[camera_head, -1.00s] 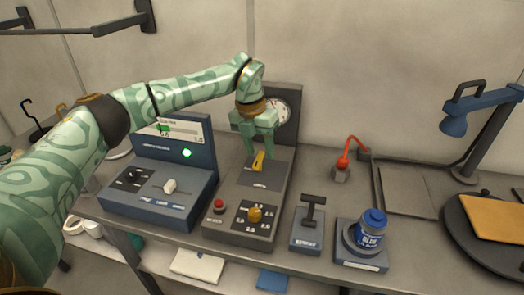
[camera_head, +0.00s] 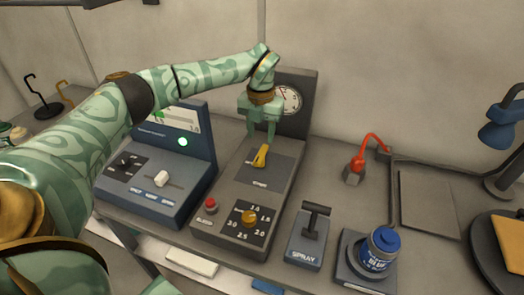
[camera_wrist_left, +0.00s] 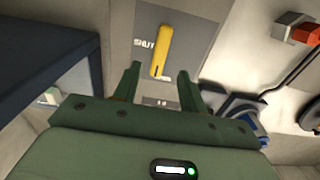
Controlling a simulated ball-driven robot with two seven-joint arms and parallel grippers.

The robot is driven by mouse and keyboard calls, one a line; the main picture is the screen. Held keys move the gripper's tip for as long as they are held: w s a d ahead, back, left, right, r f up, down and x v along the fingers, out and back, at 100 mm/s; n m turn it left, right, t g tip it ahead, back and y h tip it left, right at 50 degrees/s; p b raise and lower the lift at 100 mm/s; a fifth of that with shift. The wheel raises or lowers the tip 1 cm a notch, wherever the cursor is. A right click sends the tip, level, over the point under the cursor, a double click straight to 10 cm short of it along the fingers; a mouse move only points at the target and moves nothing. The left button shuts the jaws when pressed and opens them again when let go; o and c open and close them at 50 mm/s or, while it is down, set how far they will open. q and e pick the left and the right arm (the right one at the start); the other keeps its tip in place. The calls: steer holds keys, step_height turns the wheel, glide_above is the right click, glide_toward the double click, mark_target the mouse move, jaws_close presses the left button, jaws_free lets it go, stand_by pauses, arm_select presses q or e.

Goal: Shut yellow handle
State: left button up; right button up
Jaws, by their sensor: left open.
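The yellow handle (camera_head: 261,156) sits on the sloped top of the grey console (camera_head: 236,188), below a round gauge. In the left wrist view the handle (camera_wrist_left: 160,50) is a long bar pointing up the picture, beside a label reading "SHUT". My left gripper (camera_head: 261,138) is open and empty, just behind and above the handle. In the left wrist view its two fingers (camera_wrist_left: 159,70) stand apart on either side of the handle's lower end. I cannot tell whether they touch it. My right gripper is not in view.
A blue console (camera_head: 160,178) stands close on the left. The grey console also bears a red button (camera_head: 210,203) and a yellow knob (camera_head: 249,217).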

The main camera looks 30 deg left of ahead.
mark_target(261, 153)
arm_select(q)
step_height(261, 153, down, 7)
steer(key=shift+r+b, duration=0.1)
steer(key=shift+b, duration=0.35)
jaws_close()
